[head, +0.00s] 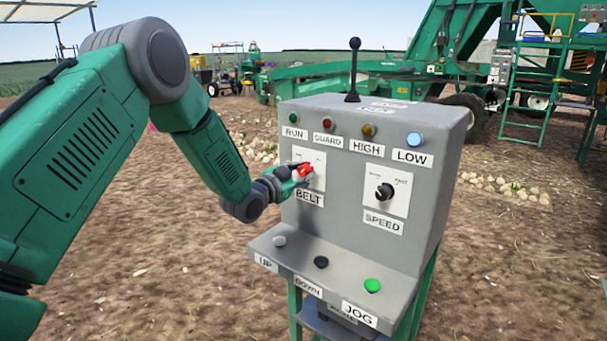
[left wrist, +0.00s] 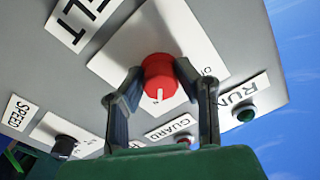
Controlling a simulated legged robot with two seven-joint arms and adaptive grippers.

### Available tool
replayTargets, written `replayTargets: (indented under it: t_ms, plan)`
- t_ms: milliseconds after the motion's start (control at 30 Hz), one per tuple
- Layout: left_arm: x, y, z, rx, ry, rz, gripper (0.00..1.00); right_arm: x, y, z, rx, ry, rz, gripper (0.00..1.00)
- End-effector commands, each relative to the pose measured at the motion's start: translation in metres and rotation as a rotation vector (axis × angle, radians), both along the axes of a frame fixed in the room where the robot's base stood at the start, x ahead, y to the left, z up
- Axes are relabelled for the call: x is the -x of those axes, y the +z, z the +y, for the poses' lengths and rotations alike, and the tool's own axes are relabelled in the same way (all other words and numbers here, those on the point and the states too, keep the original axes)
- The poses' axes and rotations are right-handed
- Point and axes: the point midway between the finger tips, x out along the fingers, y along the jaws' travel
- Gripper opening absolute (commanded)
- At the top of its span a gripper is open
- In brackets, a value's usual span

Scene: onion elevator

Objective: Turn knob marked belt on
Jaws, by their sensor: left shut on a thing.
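The red belt knob (head: 305,169) sits on a white plate above the BELT label (head: 309,198) on the grey control box (head: 330,222). In the left wrist view the red knob (left wrist: 159,77) shows a white pointer line toward the bottom of the picture. My left gripper (head: 297,171) is at the knob, with its two fingers on either side of it. In the left wrist view the fingers of the left gripper (left wrist: 158,85) are closed on the knob's sides. Most of the plate's small lettering is hidden or too small to read. My right gripper is not in view.
A black speed knob (head: 384,192) is right of the belt knob. Several indicator lamps line the top, with the LOW lamp (head: 415,139) pale blue. A black lever (head: 353,70) stands on top. A green button (head: 372,286) and two others sit on the lower ledge (head: 400,283).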

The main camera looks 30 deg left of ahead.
Motion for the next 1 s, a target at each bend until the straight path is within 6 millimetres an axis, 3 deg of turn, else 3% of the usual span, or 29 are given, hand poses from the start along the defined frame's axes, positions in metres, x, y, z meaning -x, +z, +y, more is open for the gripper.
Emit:
replayTargets:
  t_ms: [33, 633, 667, 700, 1000]
  plan:
    - [0.0022, -0.0071, 0.0007, -0.015, 0.002, 0.015, 0.00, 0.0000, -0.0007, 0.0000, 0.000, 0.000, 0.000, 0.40]
    - [0.0027, -0.0080, 0.0004, -0.049, 0.000, 0.015, 0.00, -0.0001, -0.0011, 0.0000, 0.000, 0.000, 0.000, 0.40]
    - [0.0027, -0.0080, 0.0003, -0.049, 0.000, 0.015, 0.34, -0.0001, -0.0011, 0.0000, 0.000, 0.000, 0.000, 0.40]
    - [0.0027, -0.0078, 0.0003, -0.049, -0.001, 0.014, 0.47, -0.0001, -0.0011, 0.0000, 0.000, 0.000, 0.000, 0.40]
    - [0.0019, -0.0029, -0.0002, -0.048, -0.001, 0.003, 0.47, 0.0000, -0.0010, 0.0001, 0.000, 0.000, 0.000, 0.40]
